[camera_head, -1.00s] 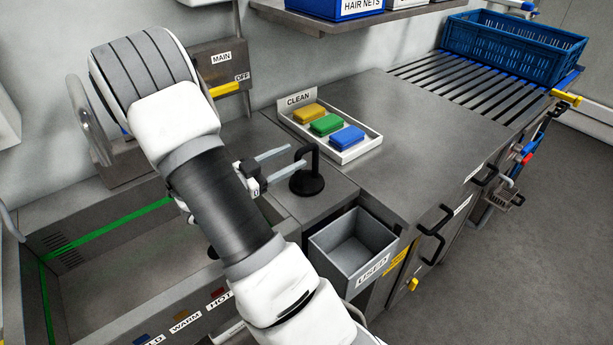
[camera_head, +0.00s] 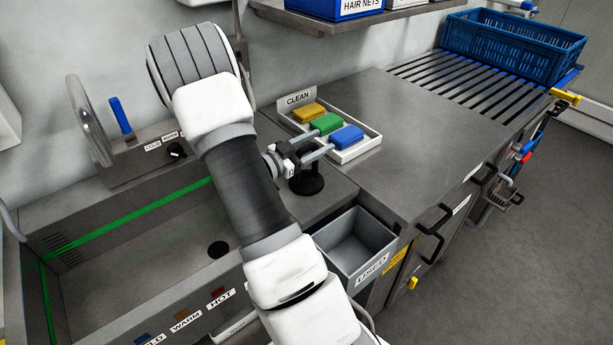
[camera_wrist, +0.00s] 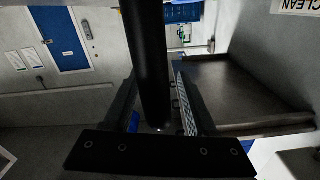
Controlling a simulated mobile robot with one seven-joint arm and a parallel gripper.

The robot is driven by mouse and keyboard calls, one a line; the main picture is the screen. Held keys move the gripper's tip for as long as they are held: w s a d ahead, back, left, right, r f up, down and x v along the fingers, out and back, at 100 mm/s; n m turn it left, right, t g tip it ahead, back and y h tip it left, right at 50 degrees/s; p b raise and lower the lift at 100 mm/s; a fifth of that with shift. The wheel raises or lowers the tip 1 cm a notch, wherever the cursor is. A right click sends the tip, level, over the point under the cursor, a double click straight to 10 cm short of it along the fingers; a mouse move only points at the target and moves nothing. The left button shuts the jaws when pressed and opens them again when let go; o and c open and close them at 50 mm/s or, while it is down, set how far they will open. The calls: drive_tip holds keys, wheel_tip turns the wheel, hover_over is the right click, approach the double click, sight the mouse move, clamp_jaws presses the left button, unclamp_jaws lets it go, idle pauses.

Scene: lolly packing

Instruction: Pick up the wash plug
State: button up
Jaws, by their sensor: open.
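The black wash plug (camera_head: 307,184) stands upright on the steel counter, right of the basin. Its round base shows below my gripper, and its handle is mostly hidden in the head view. My gripper (camera_head: 325,138) is open, level with the handle, its fingers pointing right. In the wrist view a thick black bar, which looks like the plug's handle (camera_wrist: 150,60), stands between the two open fingers of my gripper (camera_wrist: 154,72). I cannot tell whether either finger touches it.
A white CLEAN tray (camera_head: 352,155) with yellow, green and blue sponges lies just behind the gripper. A grey USED bin (camera_head: 342,273) is in front. The basin (camera_head: 150,262) with its drain hole (camera_head: 218,249) is left. The counter further right is clear.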

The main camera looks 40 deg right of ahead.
clamp_jaws()
idle(1.3)
